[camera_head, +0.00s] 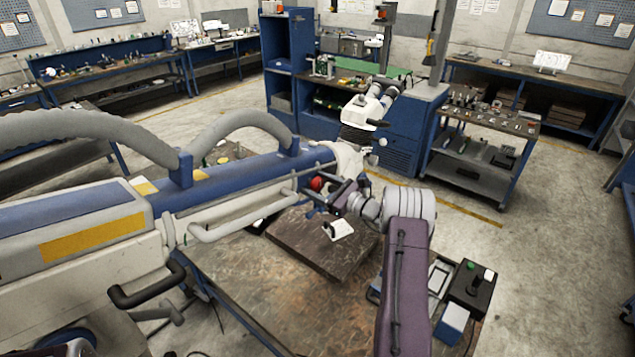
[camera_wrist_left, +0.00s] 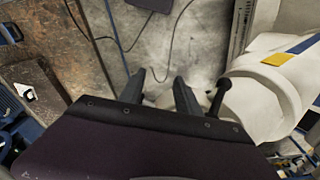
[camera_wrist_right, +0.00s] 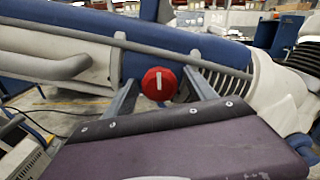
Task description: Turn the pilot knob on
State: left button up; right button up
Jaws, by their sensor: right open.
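The pilot knob (camera_wrist_right: 159,84) is a round red knob with a white, nearly upright mark on its face. In the right wrist view it shows between the two fingers of my right gripper (camera_wrist_right: 160,88), which is open with a gap on each side of the knob. In the head view the knob (camera_head: 316,184) shows as a red spot on the side of the big blue and white microscope arm (camera_head: 240,181), beside my right gripper (camera_head: 324,192). My left gripper (camera_wrist_left: 161,82) is open and empty over the floor in the left wrist view.
A worn workbench (camera_head: 255,300) lies under the microscope arm, with a dark raised plate (camera_head: 315,252) on it. A black button box (camera_head: 468,288) stands at the bench's right. White handrails (camera_head: 235,228) run along the arm near the knob. Open floor lies to the right.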

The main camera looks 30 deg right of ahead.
jog(key=shift+s, duration=0.1)
jog(key=shift+s, duration=0.1)
jog(key=c, duration=1.4)
jog(key=n+b, duration=0.3)
jog(key=b, duration=0.6)
jog(key=f+n+b, duration=0.1)
jog(key=n+b, duration=0.2)
jog(key=b, duration=0.5)
jog(key=shift+f+n+b, duration=0.15)
jog(key=shift+n+b, duration=0.15)
jog(key=shift+b, duration=0.1)
jog(key=n+b, duration=0.2)
jog(key=b, duration=0.2)
jog(key=n+b, duration=0.3)
jog(key=b, duration=0.1)
jog(key=n+b, duration=0.2)
jog(key=b, duration=0.3)
jog(key=shift+r+n, duration=0.4)
jog(key=shift+r+n+b, duration=0.25)
jog(key=shift+n+b, duration=1.1)
jog(key=shift+n, duration=0.25)
jog(key=shift+r, duration=0.1)
jog(key=o, duration=1.4)
